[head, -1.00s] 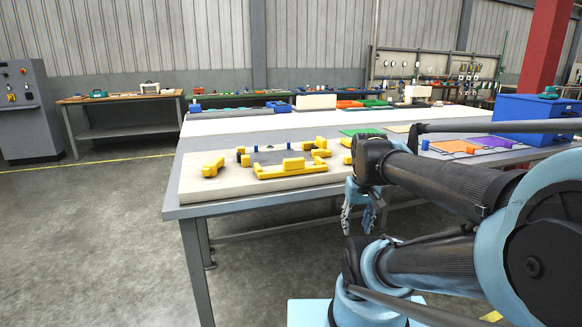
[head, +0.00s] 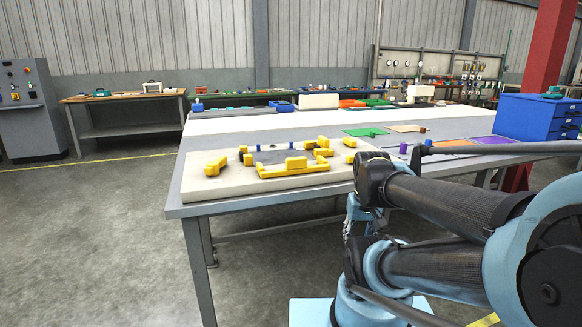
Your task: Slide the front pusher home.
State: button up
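On a pale board (head: 201,189) at the table's near left, yellow fixture pieces surround a dark grey plate (head: 272,157). A long yellow piece (head: 290,171) with a raised block (head: 295,163) lies along the plate's front edge. A separate yellow block (head: 215,166) sits to the left, apart from the plate. I cannot tell for sure which piece is the front pusher. Two blue pegs (head: 291,147) stand at the plate's back. My gripper (head: 352,222) hangs low beside the table's front edge, right of the board, away from the yellow pieces. It is partly hidden by my arm.
A purple cylinder (head: 403,149) and green and orange mats lie to the right on the grey table (head: 200,209). A blue drawer box (head: 535,117) stands at the right. The floor left of the table is clear.

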aim_at(297, 166)
jog(key=u, duration=0.45)
jog(key=k, duration=1)
jog(key=z, duration=0.4)
jog(key=i, duration=0.5)
jog(key=u, duration=0.05)
